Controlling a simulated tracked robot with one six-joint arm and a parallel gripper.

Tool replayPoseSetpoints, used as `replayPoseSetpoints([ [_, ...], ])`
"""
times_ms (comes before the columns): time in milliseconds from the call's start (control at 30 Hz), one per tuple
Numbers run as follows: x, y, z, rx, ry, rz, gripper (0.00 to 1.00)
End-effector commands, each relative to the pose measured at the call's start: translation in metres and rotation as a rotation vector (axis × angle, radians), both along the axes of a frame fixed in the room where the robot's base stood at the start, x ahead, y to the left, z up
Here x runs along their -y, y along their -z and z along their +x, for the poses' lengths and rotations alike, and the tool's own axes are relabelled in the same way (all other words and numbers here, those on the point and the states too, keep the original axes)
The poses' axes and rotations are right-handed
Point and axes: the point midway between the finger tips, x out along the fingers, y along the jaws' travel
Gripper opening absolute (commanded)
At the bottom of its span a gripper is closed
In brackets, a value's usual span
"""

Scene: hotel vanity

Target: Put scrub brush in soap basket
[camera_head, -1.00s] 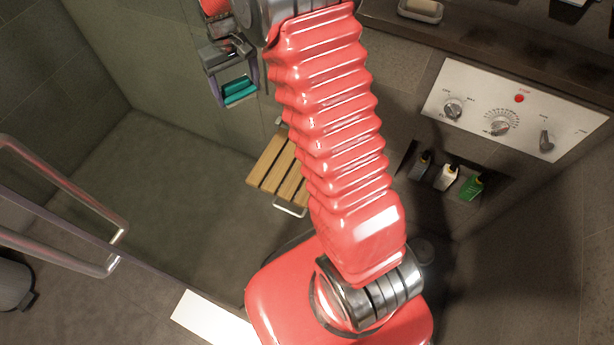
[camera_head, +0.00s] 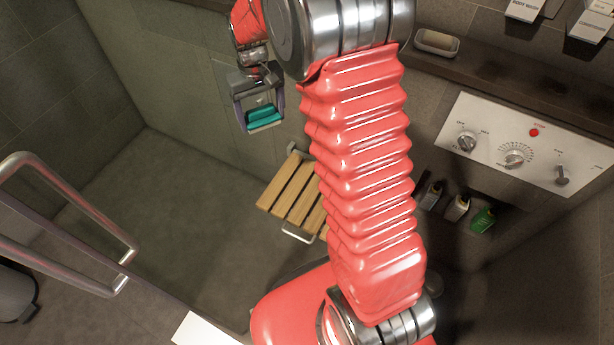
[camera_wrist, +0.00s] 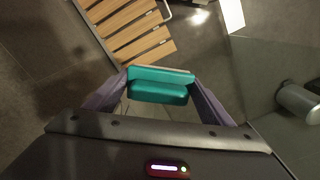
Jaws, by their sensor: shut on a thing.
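The scrub brush (camera_head: 263,116) is a teal block. It sits between the two purple-grey fingers of my gripper (camera_head: 265,124), at the upper left of the head view. My gripper is shut on it and holds it in the air, in front of the pale green wall panel. The wrist view shows the brush (camera_wrist: 160,86) lengthwise across my gripper (camera_wrist: 160,82), with a finger at each end. A small pale dish (camera_head: 437,42) with a bar in it stands on the dark ledge at the upper right; it may be the soap basket. The brush is well apart from it.
A slatted wooden seat (camera_head: 290,190) is below my gripper. A control panel (camera_head: 525,145) and a niche with several bottles (camera_head: 457,207) are at the right. Metal rails (camera_head: 75,225) are at the left. Open shower floor (camera_head: 180,210) lies between.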

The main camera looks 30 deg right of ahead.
Motion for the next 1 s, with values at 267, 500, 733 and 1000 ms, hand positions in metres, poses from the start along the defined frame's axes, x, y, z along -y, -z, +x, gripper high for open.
replayPoseSetpoints([
  [267, -0.006, -0.078, 0.004, 0.011, 0.134, 0.000, 0.40],
  [500, -0.015, -0.186, -0.014, 0.011, 0.330, 0.001, 0.40],
  [733, -0.022, -0.283, -0.051, 0.010, 0.509, 0.002, 0.40],
  [1000, -0.025, -0.338, -0.083, 0.004, 0.623, 0.001, 0.40],
])
